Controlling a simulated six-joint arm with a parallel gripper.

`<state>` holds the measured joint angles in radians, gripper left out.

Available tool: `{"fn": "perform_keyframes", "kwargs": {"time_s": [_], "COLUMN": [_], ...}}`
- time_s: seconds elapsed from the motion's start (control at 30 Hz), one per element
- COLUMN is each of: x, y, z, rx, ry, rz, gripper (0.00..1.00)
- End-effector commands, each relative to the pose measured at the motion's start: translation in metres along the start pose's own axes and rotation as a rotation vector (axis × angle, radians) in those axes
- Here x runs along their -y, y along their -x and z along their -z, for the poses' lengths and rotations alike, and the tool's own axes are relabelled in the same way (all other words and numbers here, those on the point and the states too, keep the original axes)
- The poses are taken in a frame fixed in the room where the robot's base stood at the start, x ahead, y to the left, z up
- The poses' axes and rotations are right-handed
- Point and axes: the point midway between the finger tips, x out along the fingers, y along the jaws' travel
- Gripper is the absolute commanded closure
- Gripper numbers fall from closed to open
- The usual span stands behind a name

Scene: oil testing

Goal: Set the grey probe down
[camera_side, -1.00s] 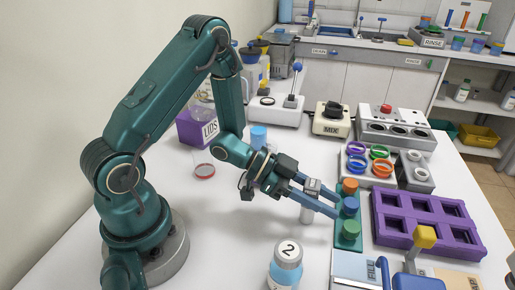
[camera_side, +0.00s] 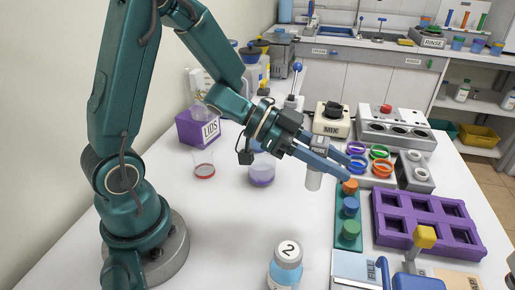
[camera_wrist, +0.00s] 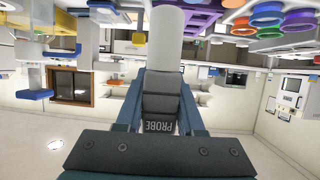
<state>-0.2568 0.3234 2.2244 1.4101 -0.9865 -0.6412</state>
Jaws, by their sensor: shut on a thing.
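The grey probe (camera_side: 315,165) has a dark grey head marked PROBE and a pale cylindrical lower end. My gripper (camera_side: 328,158) is shut on its head and holds it above the table, roughly upright, with its pale end downward. In the wrist view the probe (camera_wrist: 160,85) sits between the two blue fingers of my gripper (camera_wrist: 160,100).
A green rack (camera_side: 347,228) with several coloured caps stands below. A rack with coloured rings (camera_side: 382,153), a grey two-post block (camera_side: 415,172) and a purple tray (camera_side: 428,222) are to the right.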

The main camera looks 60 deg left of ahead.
Motion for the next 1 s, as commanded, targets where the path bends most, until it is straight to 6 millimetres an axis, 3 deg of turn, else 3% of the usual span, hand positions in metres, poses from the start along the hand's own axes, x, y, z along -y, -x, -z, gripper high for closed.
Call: {"fn": "perform_keyframes", "kwargs": {"time_s": [0.17,0.33,0.43,0.6,1.0], "x": [0.013,0.055,0.089,0.123,0.159], "y": [-0.001,0.002,0.014,0.035,0.071], "z": [0.018,0.045,0.053,0.049,0.031], "rx": [-0.004,-0.007,-0.008,-0.002,0.001], "ry": [0.012,0.107,0.190,0.280,0.392], "rz": [0.049,0.276,0.461,0.670,0.938], "gripper": [1.00,1.00,1.00,1.00,1.00]}}
